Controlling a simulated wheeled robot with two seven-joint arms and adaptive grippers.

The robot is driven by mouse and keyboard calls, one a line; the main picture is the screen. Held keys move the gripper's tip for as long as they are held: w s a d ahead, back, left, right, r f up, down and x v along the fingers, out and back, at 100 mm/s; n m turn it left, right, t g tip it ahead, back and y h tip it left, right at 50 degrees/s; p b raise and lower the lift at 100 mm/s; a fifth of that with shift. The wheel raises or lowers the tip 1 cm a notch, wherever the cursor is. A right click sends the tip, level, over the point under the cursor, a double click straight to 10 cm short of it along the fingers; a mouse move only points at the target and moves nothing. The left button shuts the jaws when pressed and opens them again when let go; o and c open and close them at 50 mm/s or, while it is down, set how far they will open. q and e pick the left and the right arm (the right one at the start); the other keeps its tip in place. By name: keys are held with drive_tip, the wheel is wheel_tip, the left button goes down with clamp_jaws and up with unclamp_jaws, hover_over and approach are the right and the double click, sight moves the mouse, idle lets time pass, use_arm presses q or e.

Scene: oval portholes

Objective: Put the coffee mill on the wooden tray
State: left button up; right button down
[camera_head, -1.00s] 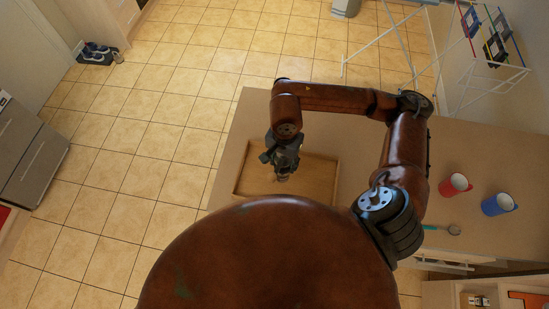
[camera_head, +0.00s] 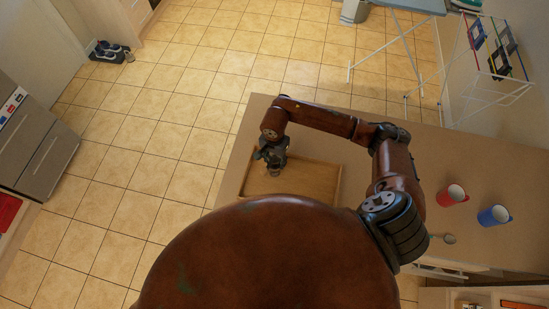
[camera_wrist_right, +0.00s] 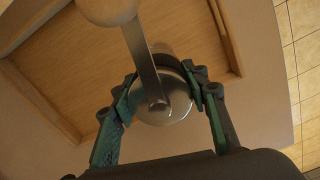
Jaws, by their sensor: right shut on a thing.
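The coffee mill shows in the right wrist view as a metal dome (camera_wrist_right: 165,104) with a crank arm and a round pale knob. In the head view the mill (camera_head: 273,172) is small and partly covered by the gripper. My right gripper (camera_head: 272,164) is shut on it, with a green-padded finger on each side in the wrist view (camera_wrist_right: 163,98). The wooden tray (camera_head: 325,163) lies flat on the counter, and the mill is over its left part. I cannot tell whether the mill touches the tray floor. My left gripper is not in view.
A red cup (camera_head: 452,195), a blue cup (camera_head: 494,215) and a spoon (camera_head: 449,239) are on the counter at right, apart from the tray. The tray's right part looks empty. A drying rack (camera_head: 490,95) stands on the tiled floor beyond the counter.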

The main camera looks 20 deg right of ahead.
drive_tip(key=shift+f, duration=0.15)
drive_tip(key=c, duration=1.6)
unclamp_jaws()
drive_tip(key=shift+f+b, duration=0.1)
drive_tip(key=shift+b, duration=0.2)
drive_tip(key=o, duration=0.5)
drive_tip(key=shift+c, duration=0.2)
drive_tip(key=shift+r, duration=0.5)
wheel_tip(320, 180, up, 10)
drive_tip(key=b, duration=0.3)
drive_tip(key=shift+r, duration=0.75)
